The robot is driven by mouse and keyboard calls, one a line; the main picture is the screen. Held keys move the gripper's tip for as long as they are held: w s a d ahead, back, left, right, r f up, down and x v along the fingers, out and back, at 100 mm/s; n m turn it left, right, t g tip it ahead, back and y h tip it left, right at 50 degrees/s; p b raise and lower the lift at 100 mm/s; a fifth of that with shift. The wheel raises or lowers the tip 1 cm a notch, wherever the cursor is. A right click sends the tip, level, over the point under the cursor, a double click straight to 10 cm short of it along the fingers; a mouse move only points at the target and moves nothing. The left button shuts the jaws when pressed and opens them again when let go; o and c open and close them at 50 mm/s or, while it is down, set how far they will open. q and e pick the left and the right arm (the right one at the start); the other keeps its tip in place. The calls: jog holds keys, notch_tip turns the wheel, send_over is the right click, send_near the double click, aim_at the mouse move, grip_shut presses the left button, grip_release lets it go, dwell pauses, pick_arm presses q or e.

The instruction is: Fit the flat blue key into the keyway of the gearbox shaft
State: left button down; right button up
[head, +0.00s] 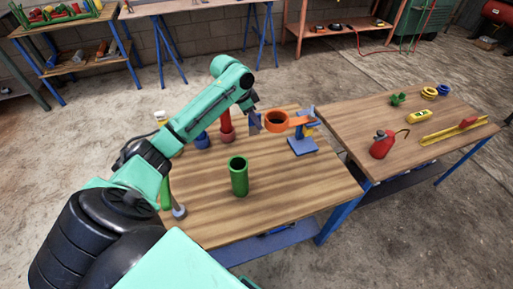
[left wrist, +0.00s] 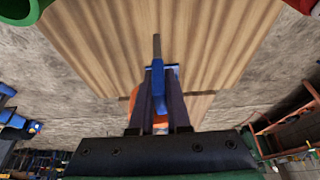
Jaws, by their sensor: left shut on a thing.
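My left gripper (head: 255,122) is over the far part of the near table. It also shows in the left wrist view (left wrist: 159,85), shut on a slim blue piece (left wrist: 158,76) that looks like the blue key. A thin grey bar shows just beyond the piece; whether the two are joined I cannot tell. Close to the fingers in the head view is an orange ring (head: 277,121) with an arm reaching to a blue stand (head: 302,146). I cannot make out the gearbox shaft or its keyway for certain. My right gripper is out of view.
A green cup (head: 238,176), a red part (head: 227,126) and a blue cup (head: 202,140) stand on the near table (head: 295,190). The right table (head: 385,115) holds a red oil can (head: 382,145) and a yellow rail (head: 452,131). The near table's front right is clear.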

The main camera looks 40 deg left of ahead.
pick_arm(q)
notch_tip(320, 180, down, 13)
jog(key=shift+b, duration=0.45)
jog(key=c, duration=0.9)
grip_release()
jog(key=shift+o, duration=0.5)
jog(key=p+v, duration=0.1)
jog(key=v, duration=1)
jog(key=shift+s+r, duration=0.2)
jog(key=shift+r, duration=0.1)
jog(key=b+x, duration=0.7)
jog(key=x, duration=0.6)
jog(key=shift+b, duration=0.3)
